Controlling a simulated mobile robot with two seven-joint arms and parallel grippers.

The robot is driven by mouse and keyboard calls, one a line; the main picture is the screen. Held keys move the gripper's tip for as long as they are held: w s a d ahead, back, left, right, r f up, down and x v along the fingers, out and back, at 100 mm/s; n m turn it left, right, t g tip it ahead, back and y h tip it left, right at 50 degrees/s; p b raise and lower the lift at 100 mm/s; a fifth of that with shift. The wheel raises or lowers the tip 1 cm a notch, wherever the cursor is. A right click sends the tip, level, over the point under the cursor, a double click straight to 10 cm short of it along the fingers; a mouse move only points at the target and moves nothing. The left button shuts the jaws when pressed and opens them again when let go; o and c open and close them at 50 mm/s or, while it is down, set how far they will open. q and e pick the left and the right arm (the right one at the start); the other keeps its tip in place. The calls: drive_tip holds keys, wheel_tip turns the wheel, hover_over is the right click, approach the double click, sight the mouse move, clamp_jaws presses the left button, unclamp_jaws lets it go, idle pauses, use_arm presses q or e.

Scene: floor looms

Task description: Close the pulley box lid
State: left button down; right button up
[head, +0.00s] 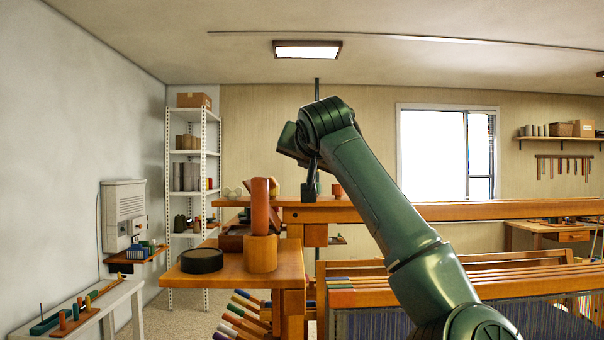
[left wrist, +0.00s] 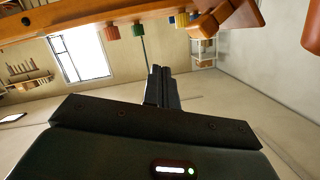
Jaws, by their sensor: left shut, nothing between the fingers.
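The pulley box (head: 232,240) looks like the dark brown wooden box on the loom's side shelf, partly hidden behind an orange cylinder in a wooden cup. A reddish-brown slanted panel (head: 268,212) rises above it and looks like its raised lid; the cylinder covers part of it. My left gripper (head: 311,190) hangs fingers down, to the right of the box and apart from the panel. In the left wrist view, its dark fingers (left wrist: 162,82) are together with nothing between them. A wooden piece (left wrist: 228,16) at the top of that view may be the box or lid; I cannot tell. My right gripper is out of view.
A black round tin (head: 202,261) and the wooden cup (head: 261,254) with the orange cylinder (head: 260,191) stand on the shelf in front of the box. The loom's long beam (head: 470,211) runs right.

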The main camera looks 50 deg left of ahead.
use_arm(q)
drive_tip(key=w+d+r+m+g+p, duration=0.1)
drive_tip(key=w+d+r+g+p, duration=0.25)
drive_tip(key=g, duration=0.45)
approach(276, 181)
drive_tip(key=w+a, duration=0.3)
drive_tip(key=a, duration=0.1)
drive_tip(key=s+a+f, duration=0.1)
drive_tip(key=s+a+f+b, duration=0.1)
drive_tip(key=shift+f+g, duration=0.25)
drive_tip(key=shift+g, duration=0.05)
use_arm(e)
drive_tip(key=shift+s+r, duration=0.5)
use_arm(q)
drive_tip(key=shift+s, duration=0.1)
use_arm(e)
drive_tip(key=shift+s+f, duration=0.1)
